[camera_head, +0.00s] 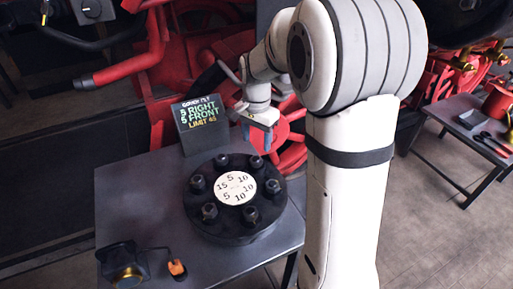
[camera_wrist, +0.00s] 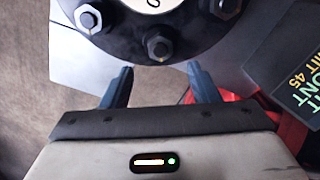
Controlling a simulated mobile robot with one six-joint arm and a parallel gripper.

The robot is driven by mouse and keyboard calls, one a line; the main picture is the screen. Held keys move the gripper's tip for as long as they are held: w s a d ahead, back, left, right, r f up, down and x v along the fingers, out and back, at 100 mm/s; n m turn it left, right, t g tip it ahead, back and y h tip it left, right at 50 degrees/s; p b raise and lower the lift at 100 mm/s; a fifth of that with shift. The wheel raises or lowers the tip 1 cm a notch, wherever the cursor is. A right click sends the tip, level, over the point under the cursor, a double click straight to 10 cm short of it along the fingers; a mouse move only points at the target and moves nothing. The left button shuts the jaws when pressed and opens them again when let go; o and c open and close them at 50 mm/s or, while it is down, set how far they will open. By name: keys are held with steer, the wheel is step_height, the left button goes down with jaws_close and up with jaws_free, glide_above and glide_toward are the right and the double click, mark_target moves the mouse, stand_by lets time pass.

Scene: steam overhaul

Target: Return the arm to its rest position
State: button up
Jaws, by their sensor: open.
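My gripper (camera_wrist: 160,88) is open and empty in the wrist view, with its two dark fingers apart. In the head view my gripper (camera_head: 258,133) hangs above the back right part of the table, beside the black sign. A round black flange (camera_head: 237,222) with several bolts and a white numbered dial (camera_head: 235,188) lies on the dark table (camera_head: 130,208). The flange edge also shows in the wrist view (camera_wrist: 125,38), beyond the fingertips and apart from them. My arm is bent, with its upper part covering the right middle of the head view.
A black sign (camera_head: 200,122) with green and yellow text stands at the table's back. A dark device with a brass ring (camera_head: 127,272) and a small orange piece (camera_head: 177,267) are at the front left. Red machinery (camera_head: 130,62) is behind. A second table (camera_head: 455,115) stands right.

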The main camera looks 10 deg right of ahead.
steer(key=shift+r, duration=0.3)
steer(key=shift+s+r, duration=0.1)
steer(key=shift+s, duration=0.05)
steer(key=s+r+n+t, duration=0.3)
steer(key=s+n, duration=0.7)
steer(key=s, duration=1.1)
steer(key=shift+s+r, duration=0.15)
steer(key=shift+r, duration=0.4)
steer(key=shift+c, duration=0.2)
